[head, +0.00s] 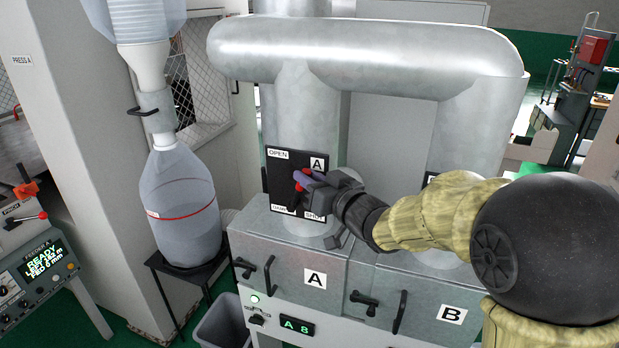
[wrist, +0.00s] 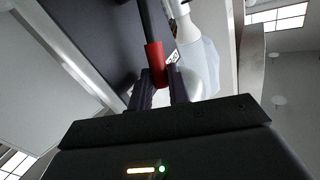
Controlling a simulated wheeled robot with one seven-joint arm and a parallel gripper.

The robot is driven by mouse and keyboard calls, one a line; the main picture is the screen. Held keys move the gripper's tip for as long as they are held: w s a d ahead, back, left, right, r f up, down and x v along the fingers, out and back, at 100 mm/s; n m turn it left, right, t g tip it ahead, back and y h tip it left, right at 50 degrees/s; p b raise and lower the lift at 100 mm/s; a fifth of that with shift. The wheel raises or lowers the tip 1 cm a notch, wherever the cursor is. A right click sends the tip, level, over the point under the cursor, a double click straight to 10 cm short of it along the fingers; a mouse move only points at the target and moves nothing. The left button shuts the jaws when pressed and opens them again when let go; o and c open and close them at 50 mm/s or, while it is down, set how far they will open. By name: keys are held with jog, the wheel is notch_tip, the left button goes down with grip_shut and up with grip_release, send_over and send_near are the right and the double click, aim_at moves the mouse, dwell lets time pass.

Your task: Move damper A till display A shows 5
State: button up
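Damper A's dark plate (head: 283,176), marked OPEN, SHUT and A, is on the left vertical duct. Its lever has a red grip, partly hidden by my fingers in the head view; in the wrist view the red grip (wrist: 154,58) on its dark rod lies between my two fingertips. My gripper (head: 306,180) reaches the plate from the right and appears shut on the red grip (wrist: 158,78). Display A (head: 297,326), on the front panel below door A, reads "A 8" in green.
Cabinet doors A (head: 315,280) and B (head: 451,314) with black handles stand below the ducts. A clear bottle-shaped hopper (head: 180,215) stands on a dark stand at left. A feeder panel (head: 35,270) is at the far left. A grey bin (head: 222,322) is on the floor.

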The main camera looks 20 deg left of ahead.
jog(key=shift+f, duration=0.15)
grip_shut()
jog(key=d+f+m+t+y+b, duration=0.1)
jog(key=b, duration=0.6)
jog(key=d+f+m+t+y+b, duration=0.1)
jog(key=d+f+m+t+b, duration=0.1)
jog(key=b, duration=0.6)
jog(key=shift+s+d+t+y, duration=0.1)
jog(key=shift+d+t+y, duration=0.2)
jog(key=shift+y, duration=0.1)
jog(key=shift+m, duration=0.3)
jog(key=o, duration=0.5)
grip_release()
jog(key=shift+r, duration=0.1)
jog(key=shift+o, duration=0.2)
